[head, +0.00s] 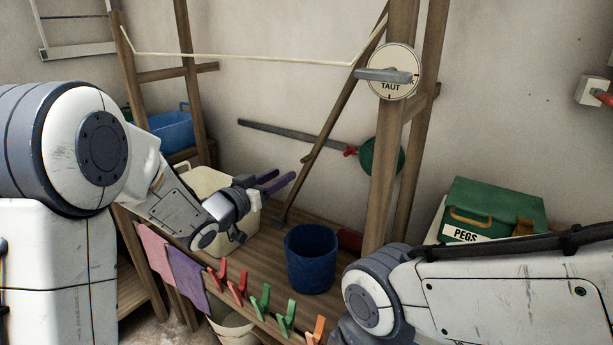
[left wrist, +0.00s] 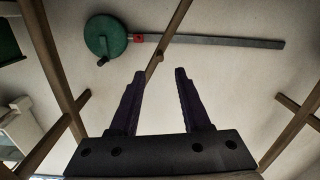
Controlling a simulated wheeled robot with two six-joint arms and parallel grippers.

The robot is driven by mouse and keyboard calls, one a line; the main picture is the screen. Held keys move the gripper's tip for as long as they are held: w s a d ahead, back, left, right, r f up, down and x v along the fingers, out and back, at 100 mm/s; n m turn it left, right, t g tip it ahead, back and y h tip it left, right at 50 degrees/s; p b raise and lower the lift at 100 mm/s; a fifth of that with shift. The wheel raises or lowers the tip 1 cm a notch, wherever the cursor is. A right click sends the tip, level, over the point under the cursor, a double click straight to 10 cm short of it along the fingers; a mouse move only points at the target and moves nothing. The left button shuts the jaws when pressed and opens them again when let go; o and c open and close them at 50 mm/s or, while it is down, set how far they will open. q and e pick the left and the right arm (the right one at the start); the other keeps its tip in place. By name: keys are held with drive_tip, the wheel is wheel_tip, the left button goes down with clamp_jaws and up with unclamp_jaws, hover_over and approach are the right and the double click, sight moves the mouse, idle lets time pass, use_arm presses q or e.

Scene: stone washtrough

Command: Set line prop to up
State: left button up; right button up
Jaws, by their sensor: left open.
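A slanting wooden pole, which looks like the line prop (head: 330,115), leans across the frame in the head view. Its top is near the right post and its foot rests by the shelf; a small peg sticks out partway along it. It also shows in the left wrist view (left wrist: 174,28), running between and beyond the fingertips. My left gripper (head: 283,176) is open and empty in front of the pole's lower part, with its purple fingers apart; they show in the left wrist view (left wrist: 160,73). My right arm shows at lower right, but its gripper is out of view.
A cream line (head: 250,57) spans the posts beside a dial (head: 394,88) reading TAUT. A grey bar (head: 290,131) with a green disc (head: 381,156) is on the wall. A blue bucket (head: 311,262), cream bin (head: 205,180) and green PEGS box (head: 492,207) stand nearby.

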sight(302, 161)
use_arm(q)
drive_tip(key=x, duration=1.1)
drive_tip(key=shift+r, duration=0.15)
clamp_jaws()
idle(1.1)
